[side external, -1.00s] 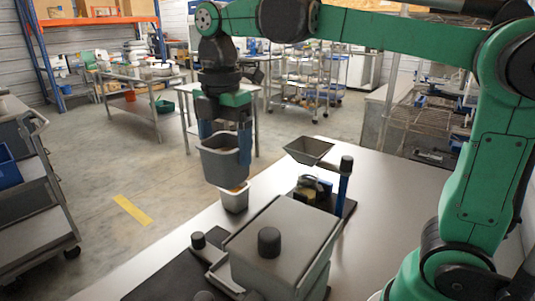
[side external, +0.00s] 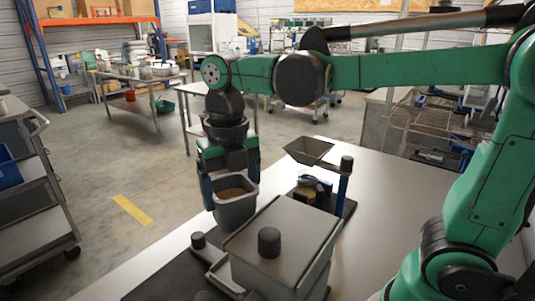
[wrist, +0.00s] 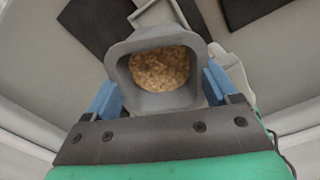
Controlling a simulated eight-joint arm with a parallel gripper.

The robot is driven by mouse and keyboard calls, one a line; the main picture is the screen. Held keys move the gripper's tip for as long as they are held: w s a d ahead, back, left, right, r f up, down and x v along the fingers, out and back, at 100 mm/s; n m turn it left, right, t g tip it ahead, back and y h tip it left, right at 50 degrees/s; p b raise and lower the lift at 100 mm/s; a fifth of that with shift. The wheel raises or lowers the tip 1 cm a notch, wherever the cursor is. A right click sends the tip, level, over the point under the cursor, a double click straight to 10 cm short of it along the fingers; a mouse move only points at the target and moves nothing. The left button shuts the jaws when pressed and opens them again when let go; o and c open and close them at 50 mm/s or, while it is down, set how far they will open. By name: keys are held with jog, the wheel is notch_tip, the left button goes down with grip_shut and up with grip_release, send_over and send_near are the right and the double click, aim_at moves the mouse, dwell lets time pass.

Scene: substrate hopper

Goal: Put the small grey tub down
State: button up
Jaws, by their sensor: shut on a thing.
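The small grey tub (side external: 236,214) is held between the blue fingers of my gripper (side external: 229,186), which are shut on it. It is low over the near left part of the table, beside the lidded grey box. Its open top shows brown granular material inside. In the wrist view the tub (wrist: 160,103) sits between the fingers (wrist: 160,92), with the material (wrist: 160,68) in it. I cannot tell whether its base touches the table.
The lidded grey box (side external: 290,222) with a black knob stands close to the tub's right. A pale object (wrist: 232,68) shows beside the tub in the wrist view. The table's right side is clear.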

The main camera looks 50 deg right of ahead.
aim_at(235, 232)
notch_tip(235, 232, down, 11)
jog(key=shift+r, duration=0.1)
dwell(0.4)
jog(key=o, duration=0.9)
notch_tip(235, 232, up, 12)
jog(key=shift+f, duration=0.1)
jog(key=shift+f, duration=0.1)
jog(key=shift+f, duration=4.6)
